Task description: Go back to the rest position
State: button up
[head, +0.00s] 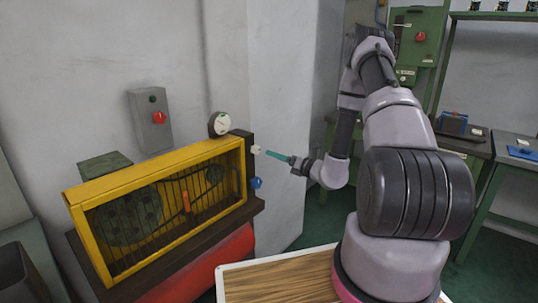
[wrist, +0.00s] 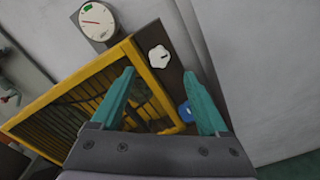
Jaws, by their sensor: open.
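My gripper (head: 276,156) is at the end of my arm, which reaches left toward the machine with the yellow frame (head: 157,171). In the wrist view my gripper (wrist: 167,98) shows two teal fingers spread apart, with nothing between them that they hold. A white knob (head: 256,149) sits on the dark right end of the machine, just left of the fingertips in the head view. It also shows in the wrist view (wrist: 159,57), beyond the fingertips. A blue knob (head: 256,183) sits below it and is partly behind the right finger in the wrist view (wrist: 186,112).
A round gauge (head: 220,124) stands on the machine's top right corner. A grey box with a red button (head: 152,120) hangs on the wall behind. A wooden-topped surface (head: 280,279) lies in front of my base. Green benches (head: 493,190) stand at the right.

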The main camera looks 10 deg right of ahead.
jog(key=shift+s+d, duration=0.2)
jog(key=shift+s, duration=0.1)
jog(key=shift+r, duration=0.1)
jog(key=s+a+r+n+g+y, duration=0.1)
jog(key=s+a+r+n+g, duration=0.35)
jog(key=r+n, duration=0.2)
jog(key=s+a+r+n+g+y, duration=0.1)
jog(key=s+a+r+n+g, duration=0.25)
jog(key=s+r+n, duration=0.35)
jog(key=s+a+r+n+g, duration=0.4)
jog(key=r+n+g, duration=0.15)
jog(key=r, duration=0.25)
jog(key=s+d+r+n+t+h, duration=0.3)
jog(key=s+d+r+n+h, duration=0.2)
jog(key=s, duration=0.3)
jog(key=s+d+r+n+t+h, duration=0.3)
jog(key=s+d+r+n+h, duration=0.2)
jog(key=s+d+r+n, duration=0.1)
jog(key=shift+s+r+n+h, duration=0.3)
jog(key=shift+s+r+n, duration=0.35)
jog(key=shift+s, duration=0.3)
